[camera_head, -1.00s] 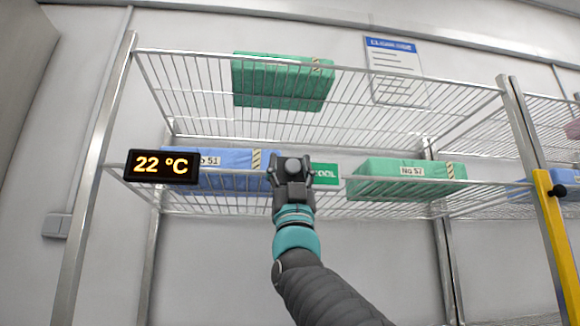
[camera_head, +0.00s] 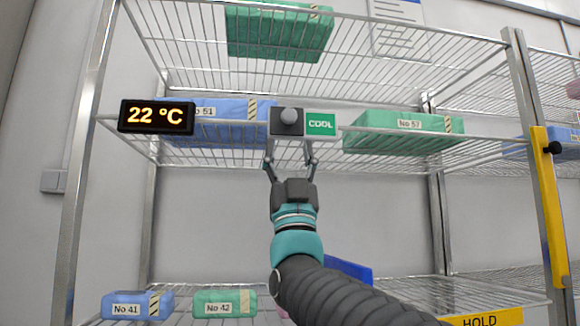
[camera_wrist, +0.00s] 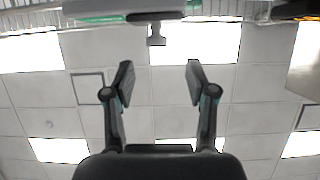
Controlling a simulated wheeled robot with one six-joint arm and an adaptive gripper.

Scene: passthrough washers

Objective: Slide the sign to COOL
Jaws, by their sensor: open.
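The sign (camera_head: 304,140) is a small plate on the front edge of the middle shelf. Its right part shows a green panel reading COOL (camera_head: 320,125). Its left part is a dark grey slider (camera_head: 275,122) with a round grey knob (camera_head: 289,116). The knob also shows in the wrist view (camera_wrist: 156,40), sticking out at top centre. My gripper (camera_head: 290,161) is just below the sign, fingers pointing up, one on each side of the knob's line. In the wrist view my gripper (camera_wrist: 159,75) is open and empty, its fingertips apart from the knob.
A temperature display (camera_head: 156,117) reading 22 °C hangs left of the sign. A blue box (camera_head: 215,109) and a green box (camera_head: 400,132) lie on the same wire shelf. Space below the sign is open.

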